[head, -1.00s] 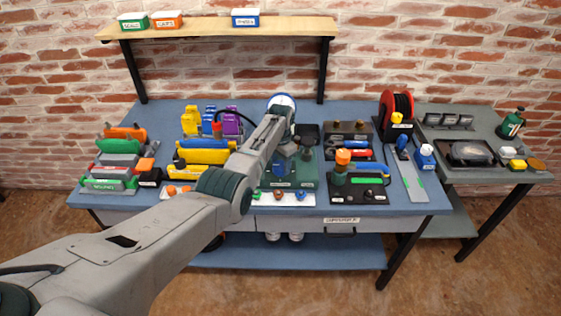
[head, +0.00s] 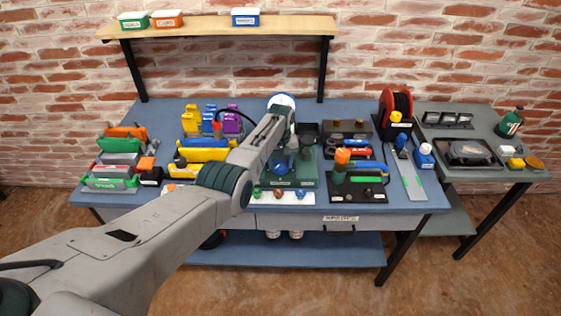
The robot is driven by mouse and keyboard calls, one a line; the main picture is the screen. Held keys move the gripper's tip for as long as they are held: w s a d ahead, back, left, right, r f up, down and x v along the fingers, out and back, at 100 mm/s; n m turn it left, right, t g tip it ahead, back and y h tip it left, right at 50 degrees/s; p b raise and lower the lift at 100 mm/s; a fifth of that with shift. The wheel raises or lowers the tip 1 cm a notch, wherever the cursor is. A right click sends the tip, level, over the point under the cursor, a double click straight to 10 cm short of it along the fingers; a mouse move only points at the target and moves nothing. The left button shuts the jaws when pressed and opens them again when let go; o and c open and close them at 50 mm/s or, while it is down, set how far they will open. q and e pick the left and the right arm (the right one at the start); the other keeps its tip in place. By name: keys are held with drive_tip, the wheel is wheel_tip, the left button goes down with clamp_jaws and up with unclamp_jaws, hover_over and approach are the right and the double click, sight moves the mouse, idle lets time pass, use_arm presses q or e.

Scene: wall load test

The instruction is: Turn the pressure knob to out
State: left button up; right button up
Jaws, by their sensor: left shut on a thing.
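My left arm reaches over the bench, and its wrist stands over a dark green unit (head: 306,172) with two small label plates. My left gripper (head: 280,166) points down there, partly hidden by my own arm. It is shut on a small dark blue knob (head: 278,168), which I take to be the pressure knob. The labels are too small to read, so the knob's setting and the out mark cannot be told. My right gripper is not in view.
Right of it stands a green post with an orange top (head: 342,156) on a black base. A white strip with small coloured knobs (head: 297,194) lies in front. Tool holders crowd the left. A red reel (head: 396,108) stands at the back right. The bench's front right corner is fairly clear.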

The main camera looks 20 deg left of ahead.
sight(280, 164)
use_arm(q)
drive_tip(key=n, duration=0.3)
drive_tip(key=shift+r+n, duration=0.1)
drive_tip(key=shift+n, duration=2.1)
drive_tip(key=shift+w, duration=0.1)
drive_tip(key=o, duration=1)
drive_tip(key=shift+r+p, duration=0.3)
drive_tip(key=shift+r, duration=0.3)
wheel_tip(280, 164, up, 10)
drive_tip(key=shift+f+b, duration=0.25)
drive_tip(key=shift+b, duration=0.45)
